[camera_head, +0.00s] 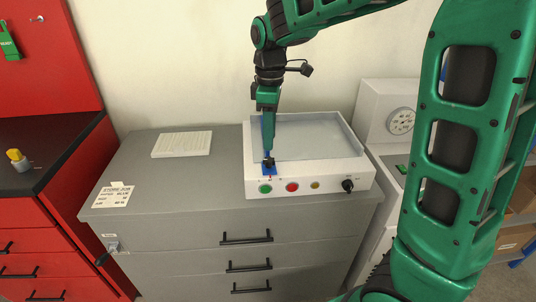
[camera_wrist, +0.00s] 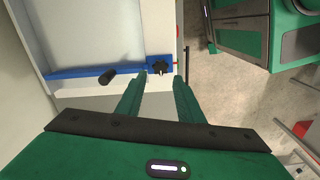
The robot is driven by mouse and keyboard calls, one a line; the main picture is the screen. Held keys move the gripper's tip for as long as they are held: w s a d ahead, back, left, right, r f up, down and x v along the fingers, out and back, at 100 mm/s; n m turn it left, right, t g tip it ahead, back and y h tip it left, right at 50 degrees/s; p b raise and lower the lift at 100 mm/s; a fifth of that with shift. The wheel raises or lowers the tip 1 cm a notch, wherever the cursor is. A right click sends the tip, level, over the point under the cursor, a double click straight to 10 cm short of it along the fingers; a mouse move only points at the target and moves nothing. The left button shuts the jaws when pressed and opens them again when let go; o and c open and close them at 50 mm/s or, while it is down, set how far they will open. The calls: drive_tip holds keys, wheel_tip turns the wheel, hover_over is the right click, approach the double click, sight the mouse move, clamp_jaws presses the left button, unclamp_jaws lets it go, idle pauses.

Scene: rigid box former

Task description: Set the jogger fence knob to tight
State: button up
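The jogger fence is a blue bar (camera_wrist: 85,73) across the light tray of the white jogger (camera_head: 310,180). A blue plate (camera_wrist: 152,61) at its front end carries a small dark lobed knob (camera_wrist: 160,69). A black cylindrical handle (camera_wrist: 108,77) stands beside it on the bar. My gripper (camera_wrist: 160,77) is open, its two green fingertips apart. In the wrist view the knob appears between and just beyond the tips; I cannot tell whether they touch it. In the head view my gripper (camera_head: 268,150) points down at the plate and partly hides the fence.
A paper pad (camera_head: 182,143) lies left; a gauge (camera_head: 400,121) is right.

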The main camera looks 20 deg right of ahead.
sight(270, 159)
wheel_tip(270, 159, down, 7)
idle(0.3)
drive_tip(key=shift+c, duration=0.3)
drive_tip(key=c, duration=0.7)
